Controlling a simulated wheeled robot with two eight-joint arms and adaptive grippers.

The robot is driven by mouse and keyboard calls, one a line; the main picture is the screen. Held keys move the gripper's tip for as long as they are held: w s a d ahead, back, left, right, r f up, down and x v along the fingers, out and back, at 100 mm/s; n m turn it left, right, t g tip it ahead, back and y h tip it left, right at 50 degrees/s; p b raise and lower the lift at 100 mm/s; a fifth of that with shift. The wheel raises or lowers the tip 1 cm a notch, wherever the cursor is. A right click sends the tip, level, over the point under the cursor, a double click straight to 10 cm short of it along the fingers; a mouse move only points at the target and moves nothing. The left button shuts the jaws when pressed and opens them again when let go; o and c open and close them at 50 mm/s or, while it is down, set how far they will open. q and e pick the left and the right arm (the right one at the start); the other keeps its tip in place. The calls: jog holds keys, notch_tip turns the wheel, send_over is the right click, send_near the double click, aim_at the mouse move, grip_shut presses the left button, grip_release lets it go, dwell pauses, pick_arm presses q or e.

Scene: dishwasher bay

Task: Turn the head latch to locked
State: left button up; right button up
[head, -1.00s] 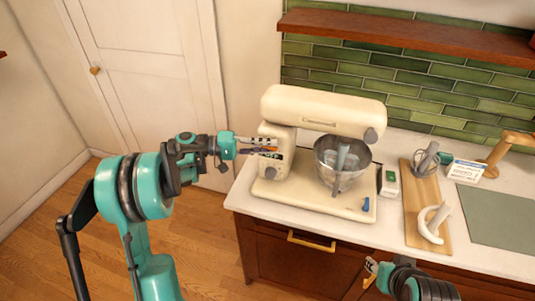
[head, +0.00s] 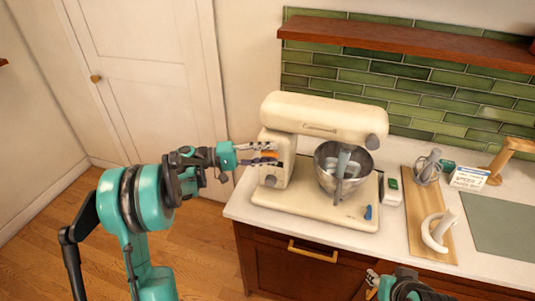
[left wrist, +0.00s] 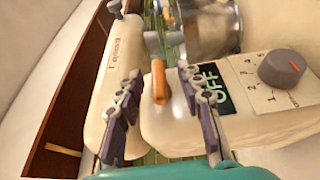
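The cream stand mixer (head: 340,205) stands on the counter, its head (head: 322,117) level over a steel bowl (head: 335,170). The head latch (left wrist: 159,82) is a lever with an orange handle and a grey pivot. My left gripper (head: 272,154) is at the left side of the mixer's column. In the left wrist view my left gripper (left wrist: 160,74) is open, one finger on each side of the orange handle, with gaps visible on both sides. A display reading OFF (left wrist: 209,84) is partly behind a finger. My right gripper (head: 371,282) is low in the head view, partly cut off.
A speed knob (left wrist: 282,68) sits near the display. Right of the mixer are a small green-and-white box (head: 391,190), a wooden board (head: 420,185) with mixer attachments, and a card (head: 468,177). A wooden shelf (head: 400,45) hangs above. The floor at left is clear.

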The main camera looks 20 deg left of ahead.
pick_arm(q)
jog(key=v, duration=1.2)
dwell(0.3)
jog(key=s+d+f+g+y, duration=0.1)
jog(key=s+d+y, duration=0.3)
jog(key=d, duration=0.3)
jog(key=s+d+f+g+y, duration=0.15)
jog(key=s+d+y, duration=0.25)
jog(key=d, duration=0.4)
jog(key=s+a+f+m+t+y, duration=0.1)
jog(key=s+f+m+y, duration=0.1)
jog(key=s, duration=0.5)
jog(key=s+a+f+m+t+y+b, duration=0.1)
jog(key=s+a+f+m+t+y, duration=0.1)
jog(key=s+f+y, duration=0.2)
jog(key=s+y, duration=0.3)
jog(key=shift+a+f, duration=0.2)
jog(key=shift+f, duration=0.2)
